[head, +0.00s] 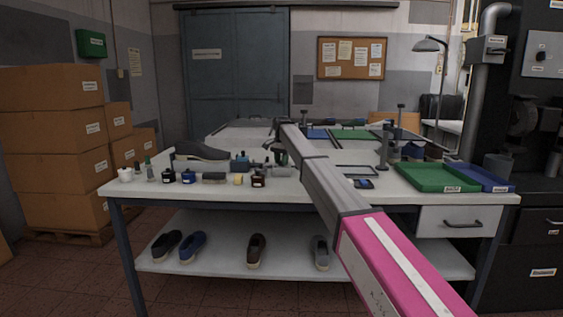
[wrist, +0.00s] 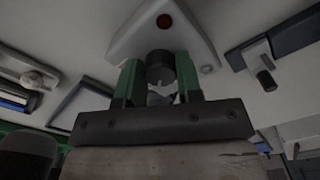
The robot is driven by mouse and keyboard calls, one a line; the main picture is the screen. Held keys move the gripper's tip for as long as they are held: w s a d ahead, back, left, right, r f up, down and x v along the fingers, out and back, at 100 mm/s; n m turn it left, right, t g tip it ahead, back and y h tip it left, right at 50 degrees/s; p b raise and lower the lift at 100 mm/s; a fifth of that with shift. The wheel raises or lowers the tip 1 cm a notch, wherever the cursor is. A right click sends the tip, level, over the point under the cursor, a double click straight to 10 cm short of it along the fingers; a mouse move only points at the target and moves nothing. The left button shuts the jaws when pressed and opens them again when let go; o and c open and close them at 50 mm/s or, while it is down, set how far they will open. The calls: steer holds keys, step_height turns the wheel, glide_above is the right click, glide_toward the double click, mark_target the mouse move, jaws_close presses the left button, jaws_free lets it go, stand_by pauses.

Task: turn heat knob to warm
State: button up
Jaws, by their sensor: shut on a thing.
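The heat knob (wrist: 160,66) is a dark round knob on a pale grey wedge-shaped housing (wrist: 130,42) with a red lamp (wrist: 164,20). My gripper (wrist: 159,78) has its two green fingers on either side of the knob and is shut on it. No knob marking or warm label can be read, so the knob's setting cannot be told. In the head view my gripper (head: 281,152) is at the far part of the white workbench (head: 330,192), small and partly hidden by my arm; the knob cannot be made out there.
Bottles, a brush and a dark shoe (head: 200,151) stand left on the bench. A green tray (head: 437,177) and a blue tray (head: 485,178) lie at the right. A phone-like object (head: 364,184) lies near the front edge. Shoes rest on the lower shelf (head: 215,262).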

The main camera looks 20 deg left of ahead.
steer(key=shift+m, duration=1.1)
steer(key=o, duration=0.9)
steer(key=shift+o, duration=0.2)
step_height(320, 180, up, 11)
steer(key=shift+f, duration=0.1)
